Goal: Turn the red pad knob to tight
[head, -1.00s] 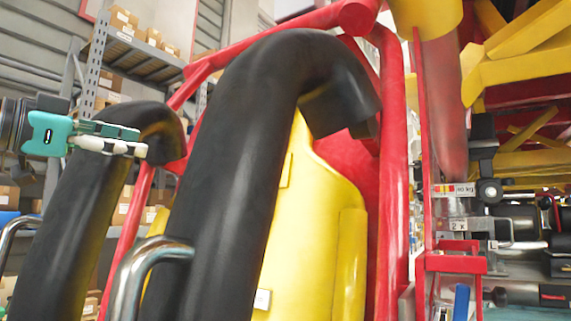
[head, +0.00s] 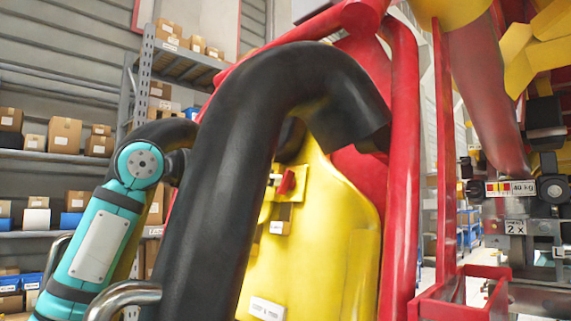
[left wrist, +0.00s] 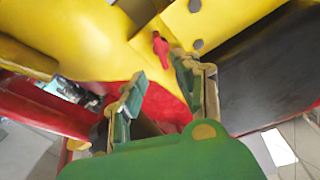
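The red pad knob (head: 287,182) sits on a yellow bracket (head: 281,212) on the yellow seat back, in the gap under the black bent restraint bar (head: 240,130). In the left wrist view the red knob (left wrist: 160,50) shows as a small handle, just beyond my fingertips. My left gripper (left wrist: 158,72) is open and empty. Its two fingers point toward the knob, one on each side of the line to it, without visible contact. In the head view my teal left arm runs behind the black bar, which hides the gripper. My right gripper is in neither view.
Red frame tubes (head: 403,150) flank the seat on the right. A chrome handle (head: 122,297) stands at the lower left. Shelves with boxes (head: 65,134) fill the background left.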

